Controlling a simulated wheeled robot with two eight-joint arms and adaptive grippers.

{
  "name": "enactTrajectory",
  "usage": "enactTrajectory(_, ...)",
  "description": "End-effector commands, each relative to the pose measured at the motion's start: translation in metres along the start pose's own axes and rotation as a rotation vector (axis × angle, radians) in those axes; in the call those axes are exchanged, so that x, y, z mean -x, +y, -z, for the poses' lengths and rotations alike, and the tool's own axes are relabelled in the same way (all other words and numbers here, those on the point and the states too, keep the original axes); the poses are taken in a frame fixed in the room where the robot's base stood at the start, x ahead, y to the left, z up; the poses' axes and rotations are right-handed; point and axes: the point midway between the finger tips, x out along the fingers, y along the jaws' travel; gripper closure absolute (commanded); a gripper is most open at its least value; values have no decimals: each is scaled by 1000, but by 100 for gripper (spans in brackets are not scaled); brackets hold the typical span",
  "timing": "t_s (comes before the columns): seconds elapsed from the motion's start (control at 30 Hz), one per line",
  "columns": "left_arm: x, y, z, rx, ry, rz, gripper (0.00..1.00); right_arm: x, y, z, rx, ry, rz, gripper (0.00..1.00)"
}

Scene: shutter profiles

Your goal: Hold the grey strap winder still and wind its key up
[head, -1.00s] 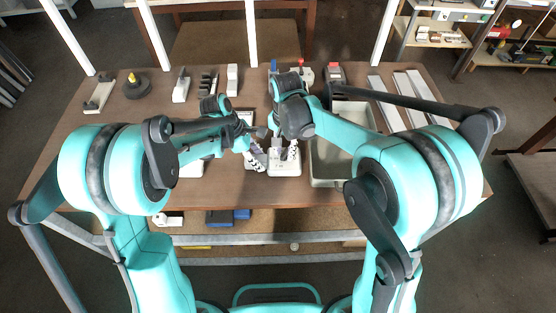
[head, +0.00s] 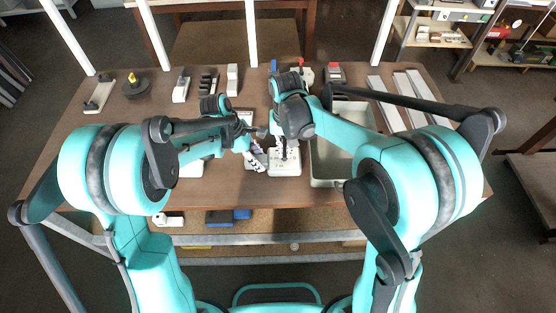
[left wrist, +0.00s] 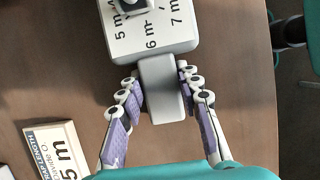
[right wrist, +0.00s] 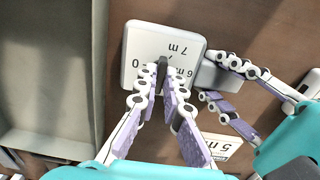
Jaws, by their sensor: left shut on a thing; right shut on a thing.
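The grey strap winder (head: 284,167) lies on the table before me. Its pale face carries 5 m, 6 m and 7 m marks in the left wrist view (left wrist: 150,38); 0 also shows in the right wrist view (right wrist: 145,50). My left gripper (left wrist: 160,82) is shut on the winder's grey tab (left wrist: 163,100), one finger on each side. My right gripper (right wrist: 162,78) is shut on the dark key (right wrist: 162,66) at the middle of the face. The fingertips partly hide the key. In the head view both wrists crowd over the winder.
A card marked 5 m (left wrist: 58,150) lies on the table near my left gripper. A grey bin (head: 333,181) stands close on the winder's right. Pale profiles (head: 405,90) lie at the right. Several small items, including a black round piece (head: 137,88), stand along the back.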

Motion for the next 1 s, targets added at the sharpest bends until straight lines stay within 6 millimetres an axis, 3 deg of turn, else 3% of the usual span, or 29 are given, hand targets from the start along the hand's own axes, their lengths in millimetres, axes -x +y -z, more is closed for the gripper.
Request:
enactTrajectory(0.2, 0, 1, -1, -1, -1, -3, 100, 0, -1, -1, 39, -3, 2, 100)
enactTrajectory(0.53, 0, 1, -1, -1, -2, -4, 100, 0, -1, -1, 485, -3, 3, 100)
enactTrajectory(1.0, 0, 1, -1, 0, -3, -4, 100, 0, -2, -1, 522, -3, 4, 100)
